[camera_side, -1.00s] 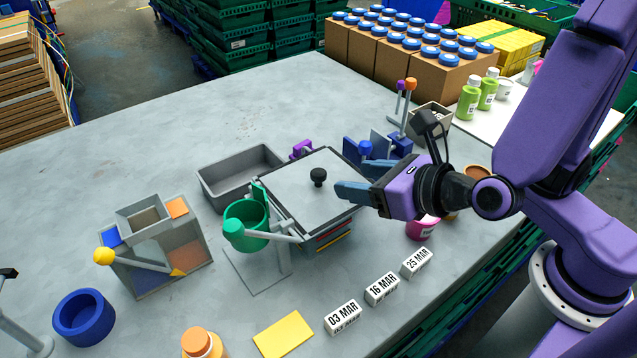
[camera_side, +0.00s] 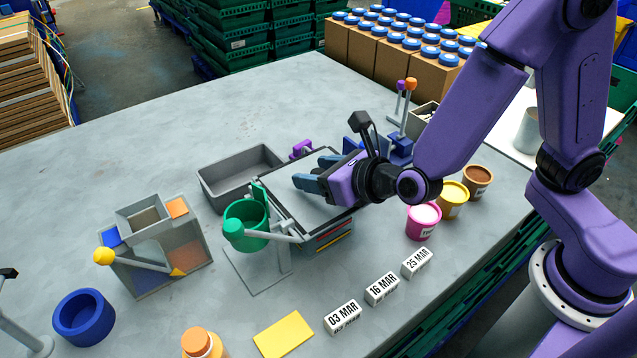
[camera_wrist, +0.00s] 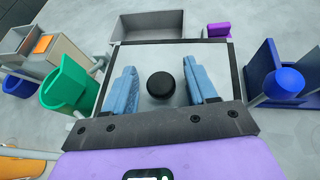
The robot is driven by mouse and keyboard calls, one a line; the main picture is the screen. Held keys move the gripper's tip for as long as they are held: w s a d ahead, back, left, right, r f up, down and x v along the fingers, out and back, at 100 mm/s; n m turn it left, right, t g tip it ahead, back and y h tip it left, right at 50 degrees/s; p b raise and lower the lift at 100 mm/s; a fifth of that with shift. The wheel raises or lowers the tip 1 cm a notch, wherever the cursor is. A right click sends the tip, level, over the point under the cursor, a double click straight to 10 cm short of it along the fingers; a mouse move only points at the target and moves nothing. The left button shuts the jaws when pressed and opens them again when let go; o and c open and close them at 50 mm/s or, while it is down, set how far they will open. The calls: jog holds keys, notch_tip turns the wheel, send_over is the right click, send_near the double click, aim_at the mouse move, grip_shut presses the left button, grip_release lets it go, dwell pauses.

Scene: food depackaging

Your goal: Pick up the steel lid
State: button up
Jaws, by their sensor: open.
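The steel lid (camera_side: 285,208) is a flat grey square plate with a dark edge, lying on a box at the middle of the table. Its round black knob (camera_wrist: 161,86) shows in the wrist view between my two blue fingers. My gripper (camera_side: 308,182) is open above the lid, with one finger on each side of the knob and a gap on both sides. The wrist view also shows the lid's bare surface (camera_wrist: 150,58). In the side view the knob is hidden behind my gripper. Whether my fingertips touch the lid I cannot tell.
A green cup on a stand (camera_side: 246,225) is close at the lid's left. An empty grey tray (camera_side: 240,178) lies behind it. Blue fixtures (camera_wrist: 284,82) stand to the right in the wrist view. Several tubs (camera_side: 423,222) stand right of the lid. Date blocks (camera_side: 382,289) lie in front.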

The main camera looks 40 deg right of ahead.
aim_at(319, 171)
grip_shut()
jog(key=shift+r, duration=0.1)
notch_tip(319, 171, up, 9)
jog(key=shift+d+r, duration=0.1)
jog(key=shift+r, duration=0.2)
jog(key=w+d+r+m+h, duration=0.1)
jog(key=d+r, duration=0.3)
jog(key=d, duration=0.7)
jog(key=w+d+r+m+h, duration=0.1)
jog(key=d+r, duration=0.2)
jog(key=d, duration=0.9)
jog(key=shift+r, duration=0.4)
